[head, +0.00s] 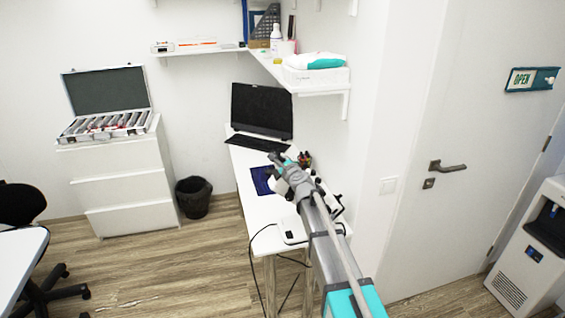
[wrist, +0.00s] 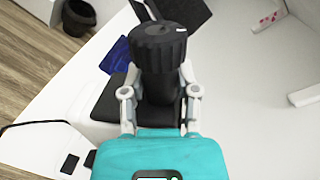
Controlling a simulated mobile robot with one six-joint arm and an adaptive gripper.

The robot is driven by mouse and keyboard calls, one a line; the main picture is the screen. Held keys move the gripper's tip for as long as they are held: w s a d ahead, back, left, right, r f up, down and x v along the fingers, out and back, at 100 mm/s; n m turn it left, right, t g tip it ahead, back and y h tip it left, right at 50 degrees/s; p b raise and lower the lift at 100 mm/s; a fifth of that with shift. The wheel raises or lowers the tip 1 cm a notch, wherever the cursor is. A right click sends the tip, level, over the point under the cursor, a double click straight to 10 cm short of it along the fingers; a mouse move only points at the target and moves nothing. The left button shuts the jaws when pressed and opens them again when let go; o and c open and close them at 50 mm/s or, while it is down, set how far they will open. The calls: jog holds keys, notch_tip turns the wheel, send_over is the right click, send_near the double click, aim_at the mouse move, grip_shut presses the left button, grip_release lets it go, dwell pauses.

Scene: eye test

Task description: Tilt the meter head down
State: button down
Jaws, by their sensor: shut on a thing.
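The meter head, a black ribbed cylinder (wrist: 159,48), stands up between the fingers of my gripper (wrist: 160,78) in the wrist view. One light grey finger is on each side, and my gripper is shut on it. Its lower part is hidden behind the fingers and my teal gripper body. In the head view my gripper (head: 281,162) is over the white desk (head: 262,238). My arm hides most of the meter there, and I cannot tell the head's exact tilt.
A monitor (head: 262,110) and a dark keyboard (head: 256,144) are at the desk's far end. A blue mat (head: 261,181) lies left of my gripper. A wall shelf (head: 318,88) juts out above. A black cable (wrist: 48,124) runs over the desk. A bin (head: 194,198) stands on the floor.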

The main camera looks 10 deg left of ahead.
jog(key=shift+a, duration=0.45)
jog(key=shift+c, duration=1.8)
grip_release()
jog(key=shift+a+f, duration=0.15)
jog(key=shift+d, duration=0.2)
jog(key=shift+d, duration=0.1)
